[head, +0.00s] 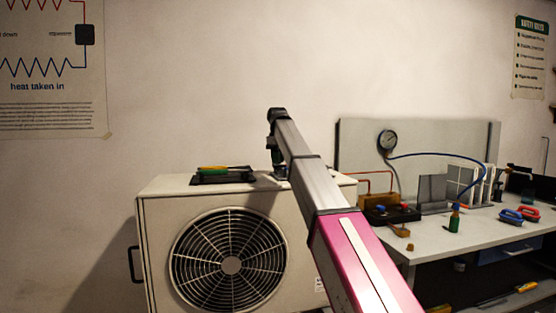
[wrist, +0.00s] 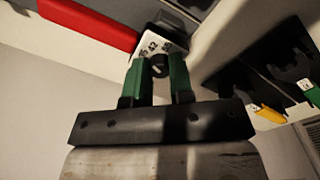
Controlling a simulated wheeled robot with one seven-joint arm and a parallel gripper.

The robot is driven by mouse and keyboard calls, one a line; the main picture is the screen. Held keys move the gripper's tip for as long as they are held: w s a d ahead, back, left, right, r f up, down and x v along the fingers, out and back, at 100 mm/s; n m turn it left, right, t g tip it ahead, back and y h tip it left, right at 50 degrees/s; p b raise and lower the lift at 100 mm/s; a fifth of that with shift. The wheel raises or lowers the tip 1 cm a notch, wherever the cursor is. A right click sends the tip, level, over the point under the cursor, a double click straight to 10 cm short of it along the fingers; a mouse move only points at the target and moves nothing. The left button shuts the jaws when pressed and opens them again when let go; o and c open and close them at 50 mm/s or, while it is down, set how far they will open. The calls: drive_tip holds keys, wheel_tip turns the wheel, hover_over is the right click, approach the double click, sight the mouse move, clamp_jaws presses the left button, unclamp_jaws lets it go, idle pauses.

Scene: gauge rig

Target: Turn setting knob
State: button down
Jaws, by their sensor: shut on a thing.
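The setting knob (wrist: 158,69) is a small dark round piece between my fingertips in the wrist view. A white dial plate (wrist: 152,43) with black numbers sits just beyond it; part of the plate is hidden by my fingers. My gripper (wrist: 158,63) has two green fingers, one on each side of the knob, shut on it. In the head view my gripper (head: 278,164) points down at the top of the beige fan unit (head: 155,215), near its back right. The knob is not visible in the head view.
A black tool tray (head: 222,180) lies on the unit, left of my gripper; it also shows in the wrist view (wrist: 232,82). A red bar (wrist: 90,22) is at the wrist view's upper left. A workbench (head: 450,240) with a gauge (head: 388,141) stands right.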

idle(0.3)
drive_tip(key=c, duration=1)
unclamp_jaws()
drive_tip(key=shift+r, duration=0.1)
